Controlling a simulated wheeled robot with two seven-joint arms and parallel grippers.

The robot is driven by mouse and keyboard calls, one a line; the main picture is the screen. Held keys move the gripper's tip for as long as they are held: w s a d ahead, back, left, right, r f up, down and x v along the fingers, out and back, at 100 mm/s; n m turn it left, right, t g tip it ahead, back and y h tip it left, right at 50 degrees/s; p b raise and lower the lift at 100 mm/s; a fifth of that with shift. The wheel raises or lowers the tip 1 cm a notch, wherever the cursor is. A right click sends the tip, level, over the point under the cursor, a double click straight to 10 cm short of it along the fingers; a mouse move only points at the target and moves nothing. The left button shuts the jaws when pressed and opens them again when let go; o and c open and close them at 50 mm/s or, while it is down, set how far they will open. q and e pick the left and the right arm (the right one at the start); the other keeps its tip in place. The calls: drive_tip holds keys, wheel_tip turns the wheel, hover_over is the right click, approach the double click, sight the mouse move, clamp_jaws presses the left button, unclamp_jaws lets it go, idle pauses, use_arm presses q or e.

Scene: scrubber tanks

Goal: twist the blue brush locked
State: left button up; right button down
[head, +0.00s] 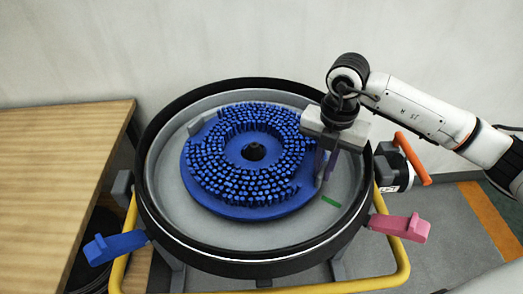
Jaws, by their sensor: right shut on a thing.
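The blue brush (237,205) is a round disc with dense blue bristles and a dark centre hole. It lies bristles up inside the round grey tank (170,180) with a black rim. A grey lug (203,121) shows at its upper left edge. My right gripper (324,178) points down at the brush's right edge and is shut on the brush there. The exact contact is hidden by the fingers. A green mark (331,201) lies on the tank floor just right of the fingertips. My left gripper is not in view.
A blue lever (115,246) sticks out at the tank's front left and a pink lever (400,227) at its front right. An orange handle (413,158) stands close to my right arm. A yellow frame (360,284) surrounds the tank. A wooden table (55,180) is at left.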

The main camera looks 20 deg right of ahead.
drive_tip(key=shift+s+a, duration=0.1)
drive_tip(key=shift+a, duration=0.05)
idle(0.4)
drive_tip(key=shift+s+a+r+m, duration=0.1)
drive_tip(key=shift+s+a+m, duration=0.15)
drive_tip(key=shift+m, duration=0.05)
drive_tip(key=c, duration=1.7)
unclamp_jaws()
drive_tip(key=shift+s+d+f, duration=0.1)
drive_tip(key=shift+s+f, duration=0.1)
drive_tip(key=shift+f, duration=0.1)
drive_tip(key=r, duration=1)
drive_tip(key=shift+w+r, duration=0.2)
drive_tip(key=shift+r, duration=0.2)
